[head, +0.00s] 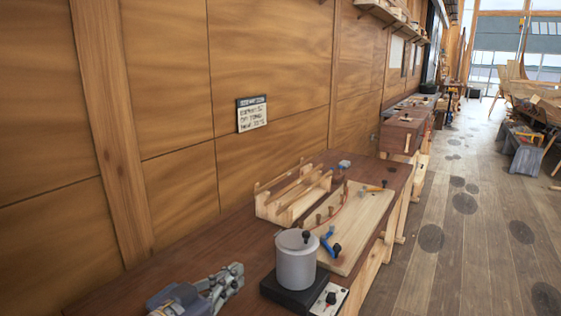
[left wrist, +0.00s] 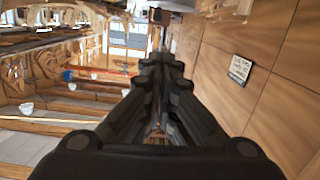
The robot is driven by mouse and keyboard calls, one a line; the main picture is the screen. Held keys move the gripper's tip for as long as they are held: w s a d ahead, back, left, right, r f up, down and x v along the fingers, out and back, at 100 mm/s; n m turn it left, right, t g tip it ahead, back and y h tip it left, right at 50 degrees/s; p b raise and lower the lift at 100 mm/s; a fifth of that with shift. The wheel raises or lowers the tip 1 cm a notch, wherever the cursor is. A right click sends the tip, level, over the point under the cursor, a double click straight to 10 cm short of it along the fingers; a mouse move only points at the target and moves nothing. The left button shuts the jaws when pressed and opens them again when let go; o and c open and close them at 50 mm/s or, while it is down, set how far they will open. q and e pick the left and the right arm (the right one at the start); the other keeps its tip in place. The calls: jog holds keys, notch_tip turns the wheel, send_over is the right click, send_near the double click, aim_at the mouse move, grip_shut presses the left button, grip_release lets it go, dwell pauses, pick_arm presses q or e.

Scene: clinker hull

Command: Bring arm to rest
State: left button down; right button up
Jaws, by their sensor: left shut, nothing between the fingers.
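My left gripper (head: 232,272) comes in at the bottom left of the head view, over the near end of the dark wooden workbench (head: 230,240). In the left wrist view its two dark fingers (left wrist: 160,62) lie together, shut and empty. The gripper is to the left of a grey lidded pot (head: 296,262) and apart from it. My right gripper is not in view.
The pot stands on a black hotplate (head: 285,292). Behind it are a pale board (head: 352,235) with blue-handled and wooden tools, and a slotted wooden rack (head: 290,198). A panelled wall (head: 270,70) with a small sign (head: 252,114) borders the bench. Open floor (head: 440,245) lies right.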

pick_arm(q)
jog(key=s+a+f+n+g+y, duration=0.1)
jog(key=s+a+f+g+y, duration=0.1)
jog(key=s+f, duration=0.4)
jog(key=s+a+f+n+g+y, duration=0.1)
jog(key=s+a+f+g+y, duration=0.1)
jog(key=s+f, duration=0.4)
jog(key=s+a+f+n+g+y, duration=0.1)
jog(key=s+a+f+g+y, duration=0.2)
jog(key=s+f, duration=0.4)
notch_tip(320, 180, down, 5)
jog(key=shift+r, duration=0.1)
jog(key=s+a+f+g+y, duration=0.2)
jog(key=s+a+f+g, duration=0.15)
jog(key=s, duration=0.65)
notch_tip(320, 180, down, 26)
jog(key=g, duration=0.1)
jog(key=s+a+f+g+b, duration=0.1)
jog(key=s+a+f, duration=0.1)
jog(key=s+f, duration=1.5)
jog(key=shift+s+a+f, duration=0.3)
jog(key=shift+s+f, duration=0.05)
jog(key=shift+s, duration=0.1)
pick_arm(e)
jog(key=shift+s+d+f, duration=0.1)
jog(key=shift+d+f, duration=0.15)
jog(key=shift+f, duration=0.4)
